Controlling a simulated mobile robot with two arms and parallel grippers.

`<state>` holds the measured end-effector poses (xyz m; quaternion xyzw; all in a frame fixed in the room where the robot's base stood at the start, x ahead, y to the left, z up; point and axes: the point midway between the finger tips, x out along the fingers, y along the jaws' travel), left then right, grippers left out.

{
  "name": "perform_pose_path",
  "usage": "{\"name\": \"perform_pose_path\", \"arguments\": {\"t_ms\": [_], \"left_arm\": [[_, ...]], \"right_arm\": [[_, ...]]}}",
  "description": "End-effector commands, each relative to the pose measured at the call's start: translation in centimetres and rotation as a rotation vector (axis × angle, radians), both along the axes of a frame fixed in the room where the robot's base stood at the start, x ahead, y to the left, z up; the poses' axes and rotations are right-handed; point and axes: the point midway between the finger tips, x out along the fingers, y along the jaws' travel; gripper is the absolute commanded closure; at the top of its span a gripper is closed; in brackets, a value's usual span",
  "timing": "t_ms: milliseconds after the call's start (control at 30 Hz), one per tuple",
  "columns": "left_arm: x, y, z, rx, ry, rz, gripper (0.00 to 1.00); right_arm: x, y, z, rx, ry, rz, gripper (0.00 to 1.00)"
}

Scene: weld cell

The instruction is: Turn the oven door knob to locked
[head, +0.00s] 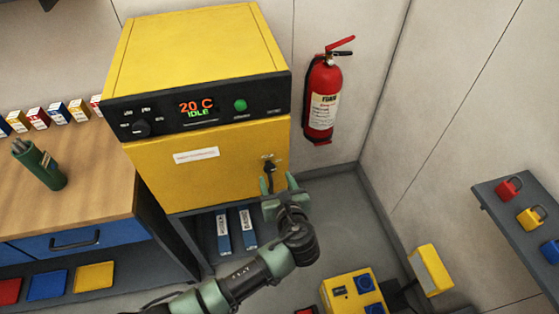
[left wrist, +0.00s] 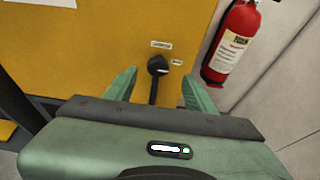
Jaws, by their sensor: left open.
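The yellow oven (head: 195,100) stands against the back wall with its door (head: 215,150) shut; its display reads 20 C and IDLE. The black door knob (head: 269,167) is at the right side of the door, and its handle points downward. In the left wrist view the knob (left wrist: 157,66) has small labels above and to its right, too small to read. My left gripper (head: 279,184) is open just in front of the knob. In the left wrist view its green fingers (left wrist: 160,88) stand on either side of the knob's handle, apart from it. My right gripper is out of view.
A red fire extinguisher (head: 322,100) hangs on the wall right of the oven. A wooden bench (head: 95,165) with a green holder (head: 42,168) is at left. Blue binders (head: 222,232) stand beneath the oven. A shelf with padlocks (head: 500,215) is at right.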

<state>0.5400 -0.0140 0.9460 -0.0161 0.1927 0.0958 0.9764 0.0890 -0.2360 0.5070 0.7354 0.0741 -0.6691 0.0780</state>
Motion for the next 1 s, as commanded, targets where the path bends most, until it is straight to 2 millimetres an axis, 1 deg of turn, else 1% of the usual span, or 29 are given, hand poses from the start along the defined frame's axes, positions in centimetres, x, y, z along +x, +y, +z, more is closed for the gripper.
{"name": "perform_pose_path", "arguments": {"t_ms": [200, 333, 500, 767, 800, 867, 900, 967, 1000], "left_arm": [[3.4, 0.7, -1.3, 0.000, 0.001, 0.002, 0.45], [4.9, 1.0, -2.1, -0.001, 0.002, 0.000, 0.45], [5.9, 1.2, -2.6, -0.004, 0.002, 0.000, 0.45], [6.0, 1.2, -2.7, -0.005, 0.003, 0.001, 0.45], [6.0, 1.2, -2.7, -0.006, 0.003, 0.001, 0.51], [6.0, 1.2, -2.7, -0.006, 0.004, 0.001, 0.68], [6.0, 1.2, -2.7, -0.006, 0.004, 0.001, 0.79], [6.0, 1.2, -2.7, -0.006, 0.004, 0.001, 0.95], [6.0, 1.2, -2.7, -0.006, 0.004, 0.001, 1.00]], "right_arm": [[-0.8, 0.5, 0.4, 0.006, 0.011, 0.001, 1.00], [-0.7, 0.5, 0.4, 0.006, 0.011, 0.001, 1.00], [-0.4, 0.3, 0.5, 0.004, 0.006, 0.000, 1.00], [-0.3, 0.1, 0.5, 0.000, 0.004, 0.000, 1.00], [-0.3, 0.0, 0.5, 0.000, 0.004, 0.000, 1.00], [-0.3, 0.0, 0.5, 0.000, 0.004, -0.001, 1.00], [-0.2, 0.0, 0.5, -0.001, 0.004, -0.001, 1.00], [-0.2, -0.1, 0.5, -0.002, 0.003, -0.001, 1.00], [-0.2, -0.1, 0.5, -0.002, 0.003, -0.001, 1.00]]}}
